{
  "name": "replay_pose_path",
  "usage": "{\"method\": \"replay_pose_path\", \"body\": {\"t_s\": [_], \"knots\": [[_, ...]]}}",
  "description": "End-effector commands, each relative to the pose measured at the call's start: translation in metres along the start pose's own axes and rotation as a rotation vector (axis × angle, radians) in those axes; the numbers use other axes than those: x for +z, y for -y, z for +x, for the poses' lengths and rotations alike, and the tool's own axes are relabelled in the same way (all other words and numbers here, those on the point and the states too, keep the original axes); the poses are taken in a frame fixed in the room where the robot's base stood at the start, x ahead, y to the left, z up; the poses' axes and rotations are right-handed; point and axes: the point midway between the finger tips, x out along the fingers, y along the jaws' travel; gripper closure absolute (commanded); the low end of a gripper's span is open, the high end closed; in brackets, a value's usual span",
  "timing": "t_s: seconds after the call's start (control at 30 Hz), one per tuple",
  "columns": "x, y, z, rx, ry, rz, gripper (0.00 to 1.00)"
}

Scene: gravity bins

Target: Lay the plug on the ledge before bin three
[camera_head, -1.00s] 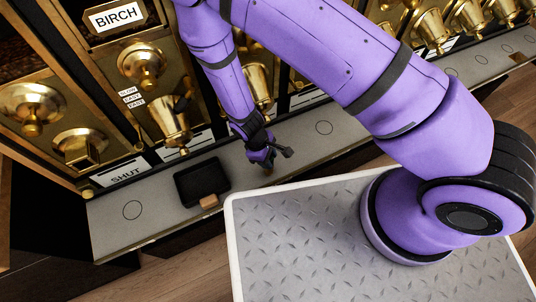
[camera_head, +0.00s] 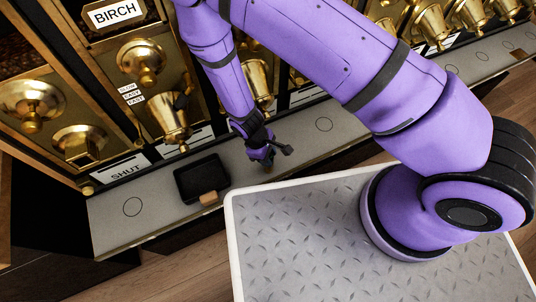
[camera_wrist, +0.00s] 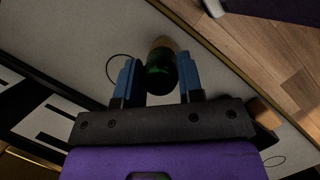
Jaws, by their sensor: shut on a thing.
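The plug (camera_wrist: 160,72) has a dark green body and a tan end, and sits between the blue fingers of my gripper (camera_wrist: 160,88) in the wrist view. My gripper is shut on it. In the head view my gripper (camera_head: 266,160) is low over the grey ledge (camera_head: 290,143), right of a black tray; the plug is mostly hidden there. I cannot tell whether the plug touches the ledge. A thin circle (camera_wrist: 110,68) is marked on the ledge beside the plug in the wrist view. No bin number is readable.
The black tray (camera_head: 203,179) lies on the ledge with a small tan block (camera_head: 208,198) at its front edge. Brass bin spouts (camera_head: 168,115) overhang the ledge. Another marked circle (camera_head: 324,125) lies on bare ledge to the right. My plated base is in front.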

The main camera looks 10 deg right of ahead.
Motion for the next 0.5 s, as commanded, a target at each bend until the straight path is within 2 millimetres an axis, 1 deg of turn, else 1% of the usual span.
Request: {"method": "replay_pose_path", "body": {"t_s": [0.27, 0.3, 0.37, 0.4, 0.43, 0.5], "knots": [[-0.0011, 0.0000, 0.0037, 0.000, 0.001, 0.000, 1.00], [-0.0011, 0.0000, 0.0038, 0.000, 0.000, 0.000, 0.61], [-0.0011, 0.0000, 0.0037, 0.000, 0.000, 0.000, 0.47], [-0.0011, 0.0000, 0.0036, 0.000, 0.000, 0.000, 0.38], [-0.0011, 0.0000, 0.0036, 0.000, 0.000, 0.000, 0.36], [-0.0012, 0.0000, 0.0036, 0.000, 0.000, 0.000, 0.36]]}}
